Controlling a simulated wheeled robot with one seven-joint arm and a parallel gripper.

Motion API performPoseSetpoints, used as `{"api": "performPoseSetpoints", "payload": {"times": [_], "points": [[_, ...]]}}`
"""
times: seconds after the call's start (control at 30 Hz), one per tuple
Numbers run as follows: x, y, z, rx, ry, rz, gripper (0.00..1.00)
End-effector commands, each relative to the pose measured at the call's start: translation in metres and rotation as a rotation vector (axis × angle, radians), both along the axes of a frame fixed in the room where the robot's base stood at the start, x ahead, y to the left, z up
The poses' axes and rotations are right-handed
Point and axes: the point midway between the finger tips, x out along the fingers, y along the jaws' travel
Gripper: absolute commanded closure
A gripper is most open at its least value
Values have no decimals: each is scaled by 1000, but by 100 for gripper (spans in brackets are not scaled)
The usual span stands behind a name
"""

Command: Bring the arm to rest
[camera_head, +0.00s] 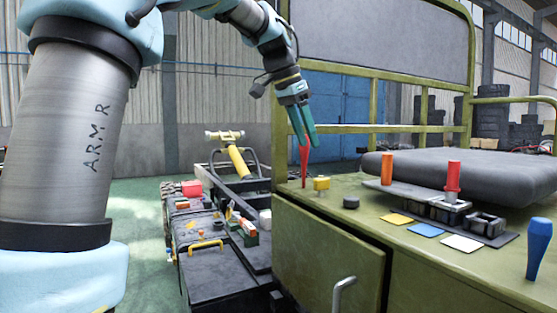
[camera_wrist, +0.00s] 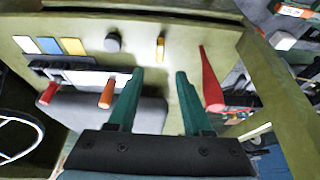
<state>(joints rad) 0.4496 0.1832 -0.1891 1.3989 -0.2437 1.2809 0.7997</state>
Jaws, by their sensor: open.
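My arm reaches in from the upper left, and my gripper (camera_head: 307,139) hangs above the left part of the green cabinet top (camera_head: 372,228). Its teal fingers point down. In the wrist view, the fingers of my gripper (camera_wrist: 159,73) are apart with nothing between them. A red pointed object (camera_head: 304,168) stands upright on the cabinet top, just below the fingers in the head view. In the wrist view the red object (camera_wrist: 209,82) lies to the right of the fingers, outside them.
A blue handle (camera_head: 538,250) is at right. A dark cushion (camera_head: 460,178) lies behind. Green rails (camera_head: 385,128) rise behind my gripper.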

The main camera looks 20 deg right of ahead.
Motion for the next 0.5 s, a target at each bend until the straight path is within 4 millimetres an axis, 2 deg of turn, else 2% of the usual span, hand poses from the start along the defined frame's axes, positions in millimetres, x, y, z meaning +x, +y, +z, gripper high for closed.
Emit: {"api": "performPoseSetpoints", "payload": {"times": [0.07,0.17,0.27,0.37,0.4,0.5], "points": [[1,1,-1,2,1,5,50],[6,12,-13,15,13,60,50],[17,42,-44,44,40,196,50],[25,91,-90,82,72,397,50],[26,113,-109,97,85,484,50],[16,169,-155,129,113,691,50]]}}
